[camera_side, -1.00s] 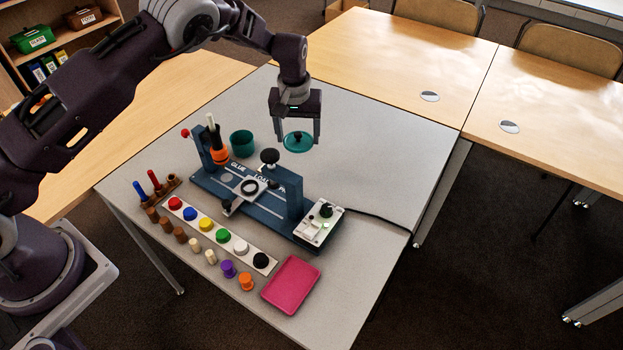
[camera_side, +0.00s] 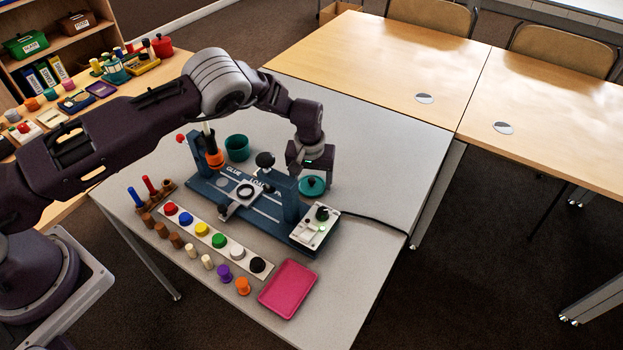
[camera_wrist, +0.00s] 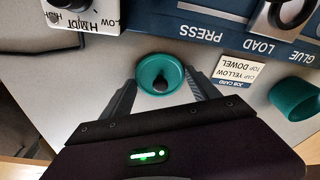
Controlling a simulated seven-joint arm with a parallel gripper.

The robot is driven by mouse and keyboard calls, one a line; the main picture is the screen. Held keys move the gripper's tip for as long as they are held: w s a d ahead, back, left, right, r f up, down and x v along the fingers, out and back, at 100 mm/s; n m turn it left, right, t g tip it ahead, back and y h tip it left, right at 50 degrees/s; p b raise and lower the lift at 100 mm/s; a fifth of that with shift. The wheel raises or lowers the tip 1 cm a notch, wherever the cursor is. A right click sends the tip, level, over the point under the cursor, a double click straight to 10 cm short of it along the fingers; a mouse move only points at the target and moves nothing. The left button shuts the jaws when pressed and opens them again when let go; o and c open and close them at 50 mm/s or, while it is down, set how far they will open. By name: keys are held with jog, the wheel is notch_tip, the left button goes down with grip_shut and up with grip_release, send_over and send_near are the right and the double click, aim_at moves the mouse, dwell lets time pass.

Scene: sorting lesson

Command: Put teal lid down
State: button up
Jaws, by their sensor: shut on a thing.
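The teal lid (camera_side: 312,187) is a round disc with a dark knob, at the right of the grey table behind the press. My gripper (camera_side: 311,172) is low over the table and shut on the lid. In the wrist view the lid (camera_wrist: 146,71) sits between my two fingertips (camera_wrist: 160,82). The lid is at or very near the table top; I cannot tell if it touches. The fingers are partly hidden in the side view. An open teal pot (camera_side: 237,148) stands apart, left of the lid; it also shows in the wrist view (camera_wrist: 296,98).
The blue press (camera_side: 237,190) stands close in front of the lid, with a white control box (camera_side: 315,228) and black cable at its right. A job card (camera_wrist: 237,72) lies near the lid. Coloured caps, dowels and a pink tray (camera_side: 288,288) fill the front. The back right of the table is clear.

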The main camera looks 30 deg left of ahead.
jog(key=o, duration=1.3)
jog(key=shift+f, duration=0.1)
notch_tip(320, 180, up, 13)
jog(key=s, duration=0.2)
notch_tip(320, 180, up, 15)
jog(key=h, duration=0.1)
send_over(310, 191)
jog(key=s+a, duration=0.3)
jog(key=s, duration=0.2)
jog(key=s+a+r+m+t+h, duration=0.1)
jog(key=s+a+r+t, duration=0.1)
jog(key=s+r, duration=0.85)
jog(key=s+a+m+t, duration=0.1)
jog(key=s, duration=1)
jog(key=s+a+m+t+y, duration=0.1)
jog(key=s+a+m, duration=0.1)
jog(key=s, duration=0.9)
jog(key=shift+a+r+m, duration=0.3)
jog(key=shift+r, duration=0.15)
